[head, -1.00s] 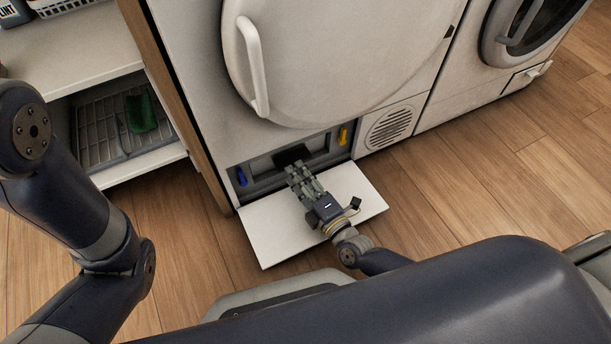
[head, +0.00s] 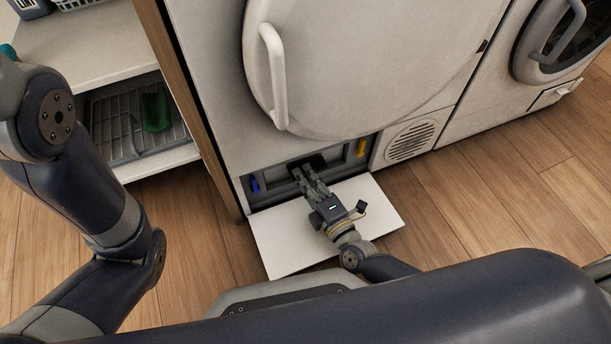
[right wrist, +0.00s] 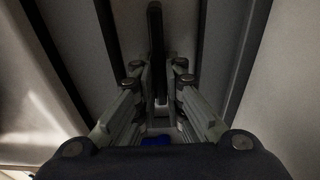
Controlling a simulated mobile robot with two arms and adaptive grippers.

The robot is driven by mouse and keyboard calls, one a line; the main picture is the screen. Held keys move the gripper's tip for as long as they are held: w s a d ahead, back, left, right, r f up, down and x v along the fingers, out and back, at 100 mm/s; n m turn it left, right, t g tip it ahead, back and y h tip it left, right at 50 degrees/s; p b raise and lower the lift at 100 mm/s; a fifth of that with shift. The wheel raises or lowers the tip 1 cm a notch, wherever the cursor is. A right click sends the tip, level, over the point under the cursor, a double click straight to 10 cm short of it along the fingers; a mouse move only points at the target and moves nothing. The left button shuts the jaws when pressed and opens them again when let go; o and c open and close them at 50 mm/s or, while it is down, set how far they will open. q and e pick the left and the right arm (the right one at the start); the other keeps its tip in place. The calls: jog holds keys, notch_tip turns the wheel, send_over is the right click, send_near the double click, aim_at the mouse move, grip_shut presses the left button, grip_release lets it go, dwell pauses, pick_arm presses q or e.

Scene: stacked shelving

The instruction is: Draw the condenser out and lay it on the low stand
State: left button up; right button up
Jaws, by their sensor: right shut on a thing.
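The condenser (head: 279,178) is a grey-fronted unit in the low opening of the white machine, between a blue lever (head: 255,185) and a yellow lever (head: 361,147). Its dark handle (head: 316,160) stands out at the middle and shows as a black bar in the right wrist view (right wrist: 155,45). My right gripper (head: 303,174) reaches over the lowered flap and is shut on this handle. The rest of the condenser is hidden inside the machine. My left arm shows at the left, but its gripper is out of view. I cannot make out the low stand for certain.
A white flap (head: 285,238) lies open in front of the opening, under my right arm. A round door (head: 350,70) is above. At the left, a shelf unit (head: 85,50) holds a wire rack (head: 115,125) with a green item (head: 156,110). Wooden floor is clear at the right.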

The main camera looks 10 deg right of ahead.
grip_shut()
jog(key=shift+r, duration=0.15)
jog(key=shift+s+d+p, duration=0.1)
jog(key=shift+s+p, duration=0.5)
jog(key=shift+s, duration=0.05)
dwell(0.4)
